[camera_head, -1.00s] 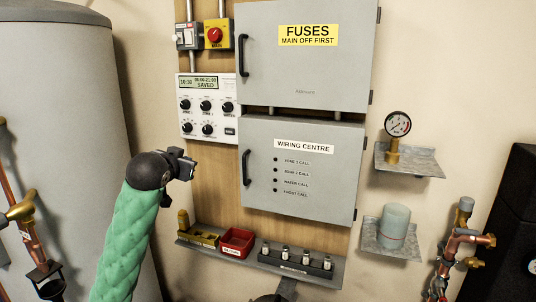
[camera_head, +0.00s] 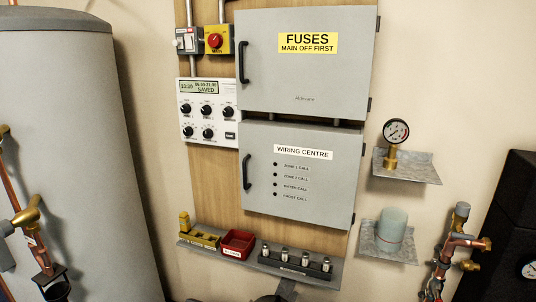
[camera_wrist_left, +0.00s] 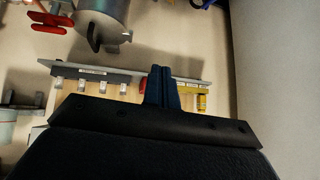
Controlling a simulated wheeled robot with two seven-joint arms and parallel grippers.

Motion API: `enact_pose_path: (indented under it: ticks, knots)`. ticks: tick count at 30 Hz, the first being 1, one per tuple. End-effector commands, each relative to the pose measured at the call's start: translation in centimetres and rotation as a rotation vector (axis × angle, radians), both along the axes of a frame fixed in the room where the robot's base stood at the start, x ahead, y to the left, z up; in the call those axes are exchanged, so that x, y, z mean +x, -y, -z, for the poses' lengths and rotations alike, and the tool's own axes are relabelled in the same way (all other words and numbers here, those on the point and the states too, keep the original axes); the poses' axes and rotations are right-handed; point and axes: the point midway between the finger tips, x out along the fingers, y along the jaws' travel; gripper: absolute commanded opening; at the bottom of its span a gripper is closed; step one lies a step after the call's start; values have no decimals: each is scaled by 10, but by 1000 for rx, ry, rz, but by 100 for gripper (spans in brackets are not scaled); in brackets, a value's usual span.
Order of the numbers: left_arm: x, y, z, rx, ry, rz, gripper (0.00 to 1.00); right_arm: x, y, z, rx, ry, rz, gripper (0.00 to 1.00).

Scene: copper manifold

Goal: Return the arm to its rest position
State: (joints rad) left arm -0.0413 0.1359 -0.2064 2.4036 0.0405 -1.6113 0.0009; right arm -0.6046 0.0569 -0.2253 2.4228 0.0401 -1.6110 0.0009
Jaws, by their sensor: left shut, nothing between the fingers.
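My left gripper (camera_wrist_left: 160,88) shows in the left wrist view with its dark fingers together and nothing between them. It is in front of the shelf (camera_wrist_left: 125,74), and its fingers partly cover the red tray (camera_wrist_left: 143,84). There, the programmer panel (camera_head: 208,112), fuse box (camera_head: 303,75) and wiring centre box (camera_head: 298,185) are on the wooden board. Both box doors are shut. My right gripper is not in view.
The shelf (camera_head: 262,268) below the boxes holds a yellow block (camera_head: 200,238), a red tray (camera_head: 238,243) and a dark strip of small parts (camera_head: 296,260). Two brackets at right hold a gauge (camera_head: 396,131) and a cup (camera_head: 391,226). A grey tank (camera_head: 65,130) stands left.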

Motion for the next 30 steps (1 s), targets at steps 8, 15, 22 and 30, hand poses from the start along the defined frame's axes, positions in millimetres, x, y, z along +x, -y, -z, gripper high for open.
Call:
enact_pose_path:
  ticks: [8, 15, 22, 30]
  knots:
    - [-82, 15, 63, -44, -168, 1, 0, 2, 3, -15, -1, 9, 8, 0]
    - [-157, 26, 115, -72, -327, -6, 0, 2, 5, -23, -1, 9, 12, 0]
    - [-228, 31, 151, -89, -465, -17, 0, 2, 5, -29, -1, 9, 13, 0]
    - [-266, 32, 167, -89, -535, -20, 0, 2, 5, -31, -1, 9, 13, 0]
